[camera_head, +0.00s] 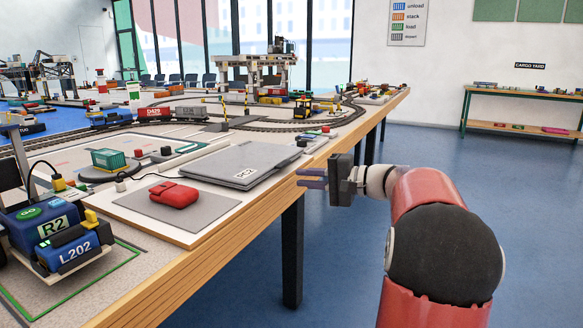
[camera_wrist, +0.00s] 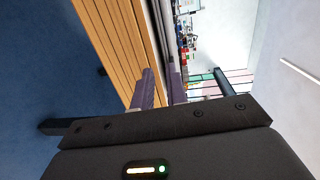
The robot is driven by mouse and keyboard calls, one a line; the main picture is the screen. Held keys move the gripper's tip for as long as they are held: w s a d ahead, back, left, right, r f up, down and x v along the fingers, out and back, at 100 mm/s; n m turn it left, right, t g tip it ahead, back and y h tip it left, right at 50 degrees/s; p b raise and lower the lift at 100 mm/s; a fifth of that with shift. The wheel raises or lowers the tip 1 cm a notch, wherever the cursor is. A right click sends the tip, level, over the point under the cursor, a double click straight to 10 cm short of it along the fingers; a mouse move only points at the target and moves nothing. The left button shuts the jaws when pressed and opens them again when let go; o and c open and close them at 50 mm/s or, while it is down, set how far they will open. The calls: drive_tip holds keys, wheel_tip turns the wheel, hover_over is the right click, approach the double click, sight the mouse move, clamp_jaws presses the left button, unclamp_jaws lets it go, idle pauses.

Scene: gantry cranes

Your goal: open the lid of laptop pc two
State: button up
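Laptop PC two (camera_head: 240,163) is a flat grey laptop lying on the table near its front edge, lid down, with a "PC2" label on top. My gripper (camera_head: 311,178) is just off the table's front edge, to the right of the laptop. Its two purple fingers point left toward the laptop and are a small gap apart, with nothing seen held. In the wrist view the fingers (camera_wrist: 161,88) point at thin grey and dark layered edges beside the wood, probably the laptop's side. I cannot tell whether they touch it.
A red mouse (camera_head: 174,194) lies on a grey pad (camera_head: 206,210) left of the laptop. Blue vehicles (camera_head: 60,235) stand at left; train tracks and a gantry crane (camera_head: 255,65) are farther back.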

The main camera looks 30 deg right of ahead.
sight(286, 164)
drive_tip(key=shift+m+t, duration=0.4)
drive_tip(key=shift+t, duration=0.4)
drive_tip(key=w, duration=0.4)
drive_tip(key=w+a+r, duration=0.1)
drive_tip(key=w, duration=0.2)
drive_tip(key=shift+d, duration=0.1)
drive_tip(key=shift+c, duration=0.4)
clamp_jaws()
drive_tip(key=shift+f, duration=0.1)
